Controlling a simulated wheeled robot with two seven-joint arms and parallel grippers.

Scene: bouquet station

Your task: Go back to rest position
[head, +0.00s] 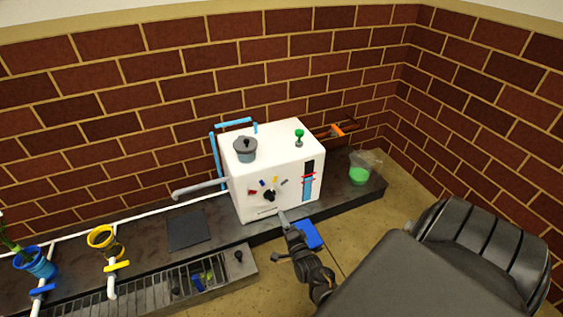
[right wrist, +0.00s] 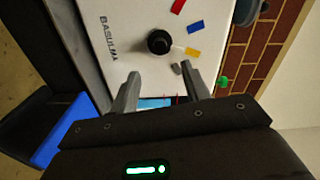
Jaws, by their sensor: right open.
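My right gripper (head: 284,216) is at the lower front of the white machine (head: 248,190), with its arm coming in from the lower right. In the right wrist view its two fingers (right wrist: 160,72) are spread apart with nothing between them. They point at the machine's front panel, where a black knob (right wrist: 159,41) sits ahead of the fingertips. The knob (head: 269,195) also shows in the head view, apart from the fingers. My left gripper is not in view.
A dark bench (head: 150,232) runs along the brick wall. Yellow (head: 102,238) and blue (head: 35,262) holders stand at left. A cup with green contents (head: 359,174) stands at the bench's right end.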

